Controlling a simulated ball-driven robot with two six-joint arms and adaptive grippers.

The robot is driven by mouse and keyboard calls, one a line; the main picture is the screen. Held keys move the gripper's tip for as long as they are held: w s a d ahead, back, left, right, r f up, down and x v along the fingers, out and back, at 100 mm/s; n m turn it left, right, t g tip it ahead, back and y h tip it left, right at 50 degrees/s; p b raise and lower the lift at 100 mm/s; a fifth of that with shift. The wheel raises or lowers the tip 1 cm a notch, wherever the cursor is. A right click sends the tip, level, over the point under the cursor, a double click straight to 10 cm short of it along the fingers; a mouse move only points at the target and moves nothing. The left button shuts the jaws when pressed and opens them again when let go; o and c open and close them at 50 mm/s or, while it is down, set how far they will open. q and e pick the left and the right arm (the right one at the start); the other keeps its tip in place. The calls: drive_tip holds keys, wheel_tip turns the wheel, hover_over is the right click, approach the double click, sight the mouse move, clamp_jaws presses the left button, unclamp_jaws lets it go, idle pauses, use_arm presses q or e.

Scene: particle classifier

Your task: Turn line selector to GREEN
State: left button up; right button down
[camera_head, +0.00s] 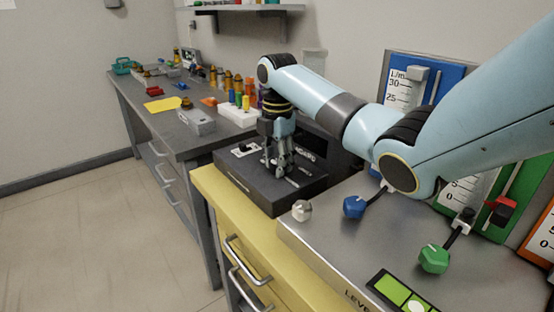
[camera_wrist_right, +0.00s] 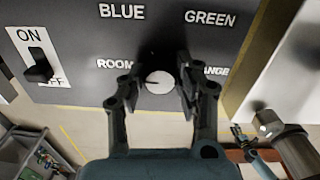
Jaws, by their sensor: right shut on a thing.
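The line selector is a round pale knob (camera_wrist_right: 159,82) on a dark panel (camera_wrist_right: 85,75) lettered BLUE, GREEN, ROOM and a partly hidden ORANGE. A dark mark on the knob points left in the wrist view, roughly toward ROOM. My right gripper (camera_wrist_right: 159,88) is shut on the knob, one finger on each side. In the head view my right gripper (camera_head: 279,174) points down onto the dark selector box (camera_head: 250,186) and hides the knob. What seems to be my left gripper (camera_wrist_right: 241,134) shows small at lower right in the wrist view, its jaws unclear.
An ON/OFF switch (camera_wrist_right: 38,68) sits left of the selector. Right of the box, a grey metal unit (camera_head: 345,240) carries white (camera_head: 301,210), blue (camera_head: 353,206) and green (camera_head: 434,258) knobs. Bottles and blocks crowd the grey bench (camera_head: 135,100) behind.

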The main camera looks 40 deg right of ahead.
drive_tip(key=m+p, duration=0.3)
drive_tip(key=p, duration=0.1)
drive_tip(key=m+p, duration=0.2)
drive_tip(key=shift+r+m+p, duration=0.25)
drive_tip(key=shift+m+p, duration=0.05)
drive_tip(key=shift+p, duration=0.1)
drive_tip(key=m+p, duration=0.3)
drive_tip(key=m, duration=0.1)
drive_tip(key=shift+f, duration=0.1)
drive_tip(key=m+p, duration=0.2)
drive_tip(key=m, duration=0.1)
drive_tip(key=m+p, duration=0.1)
drive_tip(key=m, duration=0.2)
drive_tip(key=shift+f+m, duration=0.1)
drive_tip(key=shift+m, duration=0.3)
drive_tip(key=m+p, duration=0.1)
drive_tip(key=m, duration=0.2)
drive_tip(key=shift+m+p, duration=0.4)
drive_tip(key=shift+m, duration=1.4)
drive_tip(key=c, duration=0.9)
unclamp_jaws()
drive_tip(key=shift+c, duration=0.2)
